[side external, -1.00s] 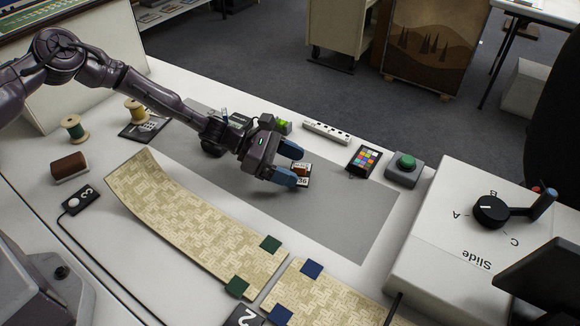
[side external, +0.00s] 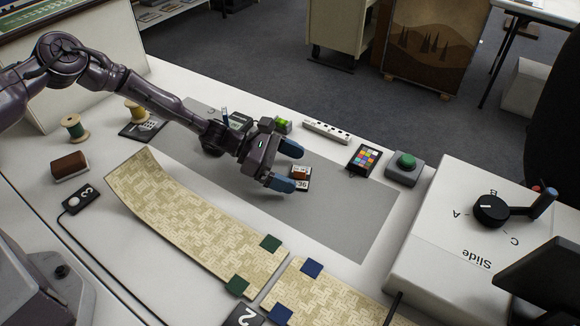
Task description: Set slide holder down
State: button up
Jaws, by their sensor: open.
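The slide holder (side external: 301,173), a small piece with a brown top and a white label marked 36, rests on the grey mat (side external: 350,218). My gripper (side external: 289,167) is open, with its two blue fingers apart.
A colour chart (side external: 364,160), a green-button box (side external: 407,169) and a white strip (side external: 326,131) stand behind and right of the mat. A patterned textile strip (side external: 190,223) lies in front. A large white slide machine (side external: 445,240) stands at right. The mat's right part is clear.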

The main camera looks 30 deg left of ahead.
jog(key=v, duration=1.2)
jog(key=shift+f, duration=0.1)
jog(key=s+a+r+m+g+y, duration=0.1)
jog(key=s+r+m+g+y, duration=0.15)
jog(key=s+r+m, duration=0.55)
jog(key=s+r+m+g+y, duration=0.1)
jog(key=s+r+m+y, duration=0.25)
jog(key=r+m, duration=0.45)
jog(key=s+a+r+m+t+y, duration=0.2)
jog(key=s+a+r+m+y, duration=0.1)
jog(key=s+r, duration=0.3)
jog(key=s+a+r+m+t+y, duration=0.2)
jog(key=s+r, duration=0.5)
jog(key=s, duration=0.4)
jog(key=shift+a+r+m+y, duration=0.3)
jog(key=shift+a+m+y, duration=0.4)
jog(key=shift+a, duration=0.2)
